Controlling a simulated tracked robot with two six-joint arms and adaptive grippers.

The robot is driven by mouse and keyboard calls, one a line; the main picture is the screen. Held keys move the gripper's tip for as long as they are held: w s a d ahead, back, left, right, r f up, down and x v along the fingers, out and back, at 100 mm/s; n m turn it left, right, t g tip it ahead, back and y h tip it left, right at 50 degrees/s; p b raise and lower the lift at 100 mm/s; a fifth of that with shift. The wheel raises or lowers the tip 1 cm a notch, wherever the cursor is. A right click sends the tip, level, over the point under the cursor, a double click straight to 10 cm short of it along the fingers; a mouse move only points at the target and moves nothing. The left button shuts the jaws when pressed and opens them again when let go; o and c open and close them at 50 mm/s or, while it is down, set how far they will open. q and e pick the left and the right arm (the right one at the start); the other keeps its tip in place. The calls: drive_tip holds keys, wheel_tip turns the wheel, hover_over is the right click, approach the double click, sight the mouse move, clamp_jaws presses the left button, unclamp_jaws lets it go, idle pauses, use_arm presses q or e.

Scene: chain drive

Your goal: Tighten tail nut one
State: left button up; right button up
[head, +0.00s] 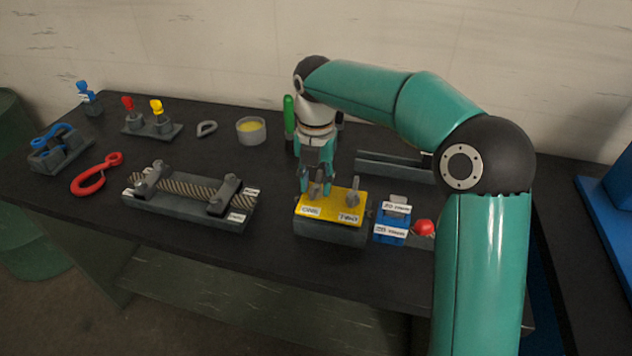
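A dark block with a yellow top plate (333,205) sits near the front of the table, right of centre. Its front labels appear to read ONE on the left and TWO on the right. A grey wing-shaped nut (352,196) stands upright on the TWO side. My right gripper (316,189) points down over the ONE side, with its fingertips low at the plate. The nut at ONE is mostly hidden by the fingers, so I cannot tell whether they grip it or only stand around it. My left gripper is out of view.
A blue labelled block (391,227) and a red knob (424,228) stand close right of the yellow plate. A green-handled tool (289,118) stands behind.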

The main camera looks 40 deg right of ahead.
clamp_jaws()
